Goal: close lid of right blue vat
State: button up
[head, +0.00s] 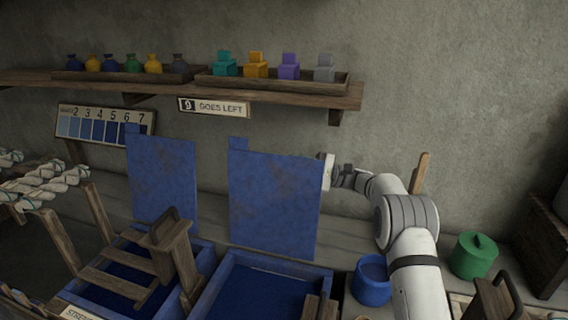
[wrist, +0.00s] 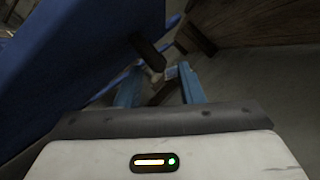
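The right blue vat (head: 262,288) stands at the bottom centre of the head view, with dark blue liquid inside. Its lid (head: 275,200) is raised and stands nearly upright at the back of the vat. My gripper (head: 327,172) is at the lid's upper right edge; its fingers are hidden in the head view. In the wrist view, my gripper (wrist: 157,78) shows two blue fingers set apart with nothing held between them. A large blue panel, apparently the lid (wrist: 75,60), fills the left side there. I cannot tell whether the gripper touches it.
The left vat (head: 205,262) also has a raised lid (head: 163,178), and a wooden frame (head: 172,245) stands over it. A blue pot (head: 371,283) and a green lidded pot (head: 474,256) flank my arm.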

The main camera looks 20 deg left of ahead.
aim_at(283, 163)
jog(key=shift+x, duration=2)
jog(key=shift+c, duration=0.5)
grip_shut()
